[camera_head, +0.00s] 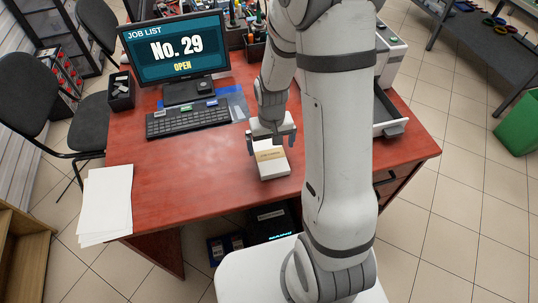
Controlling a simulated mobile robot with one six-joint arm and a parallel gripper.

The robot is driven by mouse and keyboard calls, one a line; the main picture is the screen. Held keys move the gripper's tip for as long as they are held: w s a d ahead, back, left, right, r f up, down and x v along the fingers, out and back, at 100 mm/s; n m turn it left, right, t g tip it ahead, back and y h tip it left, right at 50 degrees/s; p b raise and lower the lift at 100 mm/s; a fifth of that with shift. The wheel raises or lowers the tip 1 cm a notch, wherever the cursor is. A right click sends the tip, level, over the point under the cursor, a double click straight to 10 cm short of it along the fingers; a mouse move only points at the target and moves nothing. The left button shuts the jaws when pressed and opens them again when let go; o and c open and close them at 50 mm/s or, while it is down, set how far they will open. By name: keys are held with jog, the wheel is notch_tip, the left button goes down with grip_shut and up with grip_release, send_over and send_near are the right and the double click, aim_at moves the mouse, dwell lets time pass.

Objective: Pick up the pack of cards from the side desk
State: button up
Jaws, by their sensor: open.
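A small white pack with a tan band (270,164) lies on the red-brown desk (200,178), near the front edge at the middle. It looks like the pack of cards, but its print is too small to read. My gripper (271,146) points down over the far end of the pack with its fingers apart, one on each side. I cannot tell whether the fingers touch it. My arm hides part of the desk to the right.
White paper sheets (105,200) lie at the left edge. A tray (390,125) and a machine (393,50) are on the right.

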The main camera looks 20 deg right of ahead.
aim_at(270, 154)
jog(key=shift+w+a+f+p, duration=0.1)
jog(key=shift+w+f+p, duration=0.05)
jog(key=shift+f, duration=1.05)
jog(key=shift+w+f+p, duration=0.1)
jog(key=shift+f+p, duration=0.05)
jog(key=shift+f, duration=1)
jog(key=c, duration=1.1)
